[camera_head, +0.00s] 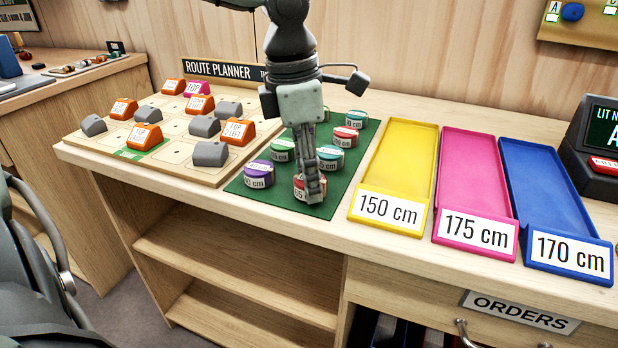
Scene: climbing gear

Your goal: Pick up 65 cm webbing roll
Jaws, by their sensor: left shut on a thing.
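The 65 cm webbing roll (300,193) is red with a white label, of which "65" shows. It is at the front of the green mat (333,205), at or close to its surface. My left gripper (311,196) comes down from above and is shut on this roll. Its fingers hide much of the roll. My right gripper does not show.
Other rolls share the mat: a purple one (260,170), a green one (281,150) and several more. Yellow (407,165), pink (467,150) and blue (541,185) trays stand to the right. A route planner board (190,170) with blocks lies left.

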